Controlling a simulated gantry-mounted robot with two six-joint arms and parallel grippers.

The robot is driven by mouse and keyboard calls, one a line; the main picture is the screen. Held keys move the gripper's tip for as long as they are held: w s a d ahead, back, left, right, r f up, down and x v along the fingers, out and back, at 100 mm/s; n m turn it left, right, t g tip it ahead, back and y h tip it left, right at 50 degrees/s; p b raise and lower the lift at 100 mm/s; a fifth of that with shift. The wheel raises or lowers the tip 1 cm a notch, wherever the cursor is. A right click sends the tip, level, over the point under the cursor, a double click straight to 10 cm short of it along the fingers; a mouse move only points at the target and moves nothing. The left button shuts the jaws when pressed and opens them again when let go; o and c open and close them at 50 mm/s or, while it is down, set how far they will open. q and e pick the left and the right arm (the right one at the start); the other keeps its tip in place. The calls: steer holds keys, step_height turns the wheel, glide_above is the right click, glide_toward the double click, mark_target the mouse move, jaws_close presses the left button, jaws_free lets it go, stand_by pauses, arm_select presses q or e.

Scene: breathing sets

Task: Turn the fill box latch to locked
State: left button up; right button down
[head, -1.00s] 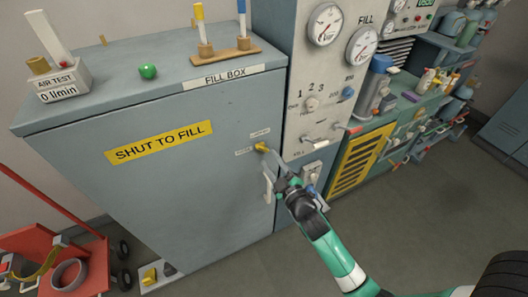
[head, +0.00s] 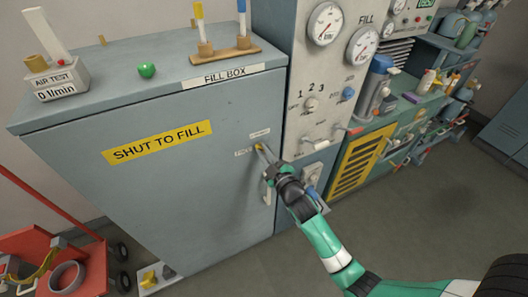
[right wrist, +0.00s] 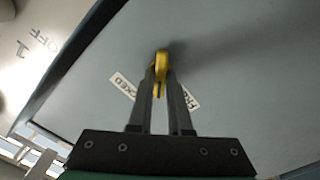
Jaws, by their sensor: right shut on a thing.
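The fill box (head: 190,170) is a large grey-blue cabinet with a closed door, marked FILL BOX on top and SHUT TO FILL on the front. Its small yellow latch (head: 258,147) is near the door's right edge. The latch also shows in the right wrist view (right wrist: 161,64). My right gripper (head: 262,151) is shut on the latch, one finger on each side. My left gripper is not in view.
A pale door handle (head: 267,190) is just below the latch, close to my right gripper. A gauge panel (head: 315,85) with knobs stands to the right. A red cart (head: 25,245) is at the lower left. The floor at the right is open.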

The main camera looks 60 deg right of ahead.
steer(key=shift+m, duration=0.3)
steer(key=shift+d+m+b, duration=0.1)
steer(key=shift+m+b, duration=1.15)
steer(key=shift+m, duration=2.55)
steer(key=c, duration=0.8)
jaws_free()
steer(key=shift+c, duration=0.2)
